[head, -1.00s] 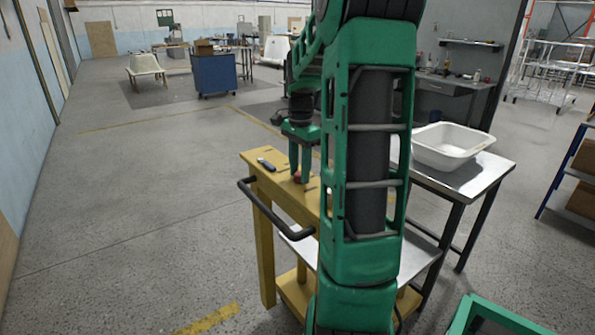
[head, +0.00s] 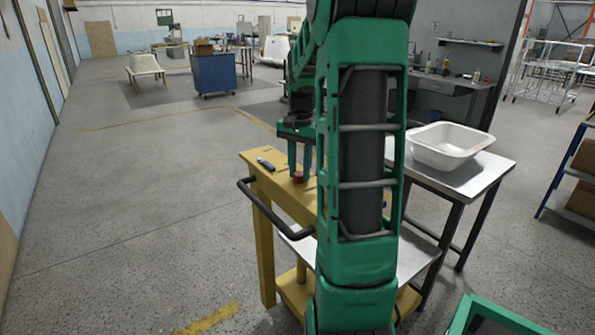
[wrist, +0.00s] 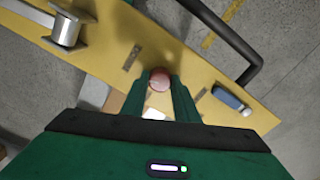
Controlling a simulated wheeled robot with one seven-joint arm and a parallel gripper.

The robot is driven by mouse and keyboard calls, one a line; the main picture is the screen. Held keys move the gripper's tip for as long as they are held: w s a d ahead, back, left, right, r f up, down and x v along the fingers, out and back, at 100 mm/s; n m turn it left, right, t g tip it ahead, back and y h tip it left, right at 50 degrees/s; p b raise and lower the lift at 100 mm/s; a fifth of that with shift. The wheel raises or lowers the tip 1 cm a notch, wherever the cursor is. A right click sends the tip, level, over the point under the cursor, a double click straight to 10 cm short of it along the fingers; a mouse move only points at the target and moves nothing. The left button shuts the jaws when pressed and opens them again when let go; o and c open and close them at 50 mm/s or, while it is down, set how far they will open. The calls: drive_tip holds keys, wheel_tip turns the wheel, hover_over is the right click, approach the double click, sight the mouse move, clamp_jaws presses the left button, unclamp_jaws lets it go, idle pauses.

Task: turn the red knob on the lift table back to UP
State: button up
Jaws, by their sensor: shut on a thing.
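The red knob (head: 298,177) sits on the yellow top of the lift table (head: 262,182). In the wrist view, the red knob (wrist: 159,79) shows between the tips of my two green fingers. My gripper (head: 299,172) points down over the table top and is shut on the knob. In the wrist view, my gripper (wrist: 160,84) has one finger on each side of it. Short dark marks (wrist: 131,57) lie on the table top on both sides of the knob. No UP lettering is readable, and the knob's pointing direction cannot be told.
A small blue and dark object (head: 265,164) lies on the table top near the knob. A dark push handle (head: 285,222) sticks out from the table. A white basin (head: 446,146) stands on a metal table at right. The floor at left is clear.

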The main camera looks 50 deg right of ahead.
sight(299, 173)
drive_tip(key=n, duration=0.6)
drive_tip(key=shift+w+a+n, duration=0.1)
drive_tip(key=shift+n, duration=0.2)
drive_tip(key=n, duration=0.6)
drive_tip(key=shift+n, duration=0.4)
drive_tip(key=o, duration=1.1)
drive_tip(key=shift+c, duration=0.2)
drive_tip(key=shift+r, duration=0.1)
wheel_tip(299, 173, up, 11)
drive_tip(key=shift+f, duration=0.2)
